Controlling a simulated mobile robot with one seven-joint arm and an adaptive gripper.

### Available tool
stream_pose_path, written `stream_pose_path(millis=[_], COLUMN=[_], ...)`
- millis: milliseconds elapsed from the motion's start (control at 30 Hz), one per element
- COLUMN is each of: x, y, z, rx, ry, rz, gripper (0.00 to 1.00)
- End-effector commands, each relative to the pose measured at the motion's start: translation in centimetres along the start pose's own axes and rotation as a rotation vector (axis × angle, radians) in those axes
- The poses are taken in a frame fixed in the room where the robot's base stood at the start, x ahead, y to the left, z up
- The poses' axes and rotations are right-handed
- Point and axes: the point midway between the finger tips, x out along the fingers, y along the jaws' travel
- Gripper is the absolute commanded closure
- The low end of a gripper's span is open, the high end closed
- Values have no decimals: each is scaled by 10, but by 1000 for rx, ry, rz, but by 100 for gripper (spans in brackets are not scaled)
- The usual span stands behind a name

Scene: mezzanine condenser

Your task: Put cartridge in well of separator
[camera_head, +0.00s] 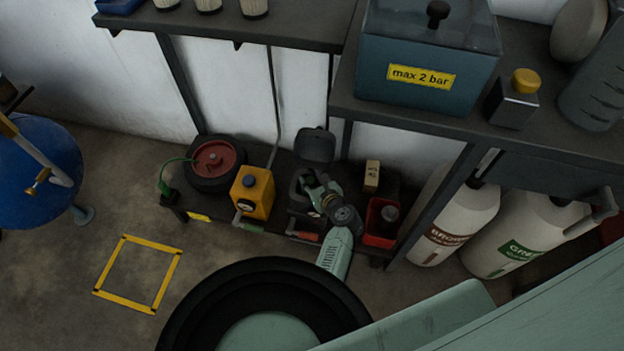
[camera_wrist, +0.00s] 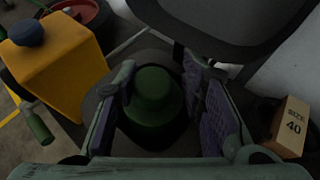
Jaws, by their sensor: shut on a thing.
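In the wrist view the lid (camera_wrist: 225,25) fills the top. The dark green cartridge (camera_wrist: 152,92), with a round stepped top, is between the purple-padded fingers of my gripper (camera_wrist: 160,105), which is shut on it. A dark ring of the separator (camera_wrist: 95,98) surrounds the cartridge from above. I cannot tell how deep the cartridge is in the well. The fingers and wrist hide most of the well in the head view.
Left of the separator stands a yellow can (camera_head: 254,193), with a red-centred wheel (camera_head: 214,162) beyond. To the right are a small SIZE 40 box (camera_head: 372,174) and a red bin (camera_head: 374,236). An upper shelf (camera_head: 400,112) overhangs behind.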

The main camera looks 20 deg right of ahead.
Motion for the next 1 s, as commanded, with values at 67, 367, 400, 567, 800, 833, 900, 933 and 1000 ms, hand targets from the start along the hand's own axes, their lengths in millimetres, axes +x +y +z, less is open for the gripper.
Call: stream_pose_path(millis=[67,367,400,567,800,833,900,933,1000], x=[0,1,1,1,0,0,-1,-4,-12], y=[0,0,0,0,0,0,0,0,0], z=[2,-1,-1,-1,-1,0,2,1,1], rx=[-1,0,0,0,0,0,0,0,1], ry=[-2,0,0,0,0,0,-1,-1,-1], rz=[-1,0,0,0,1,1,0,0,-1], gripper=[100,56,54,43,43,43,43,43,43])
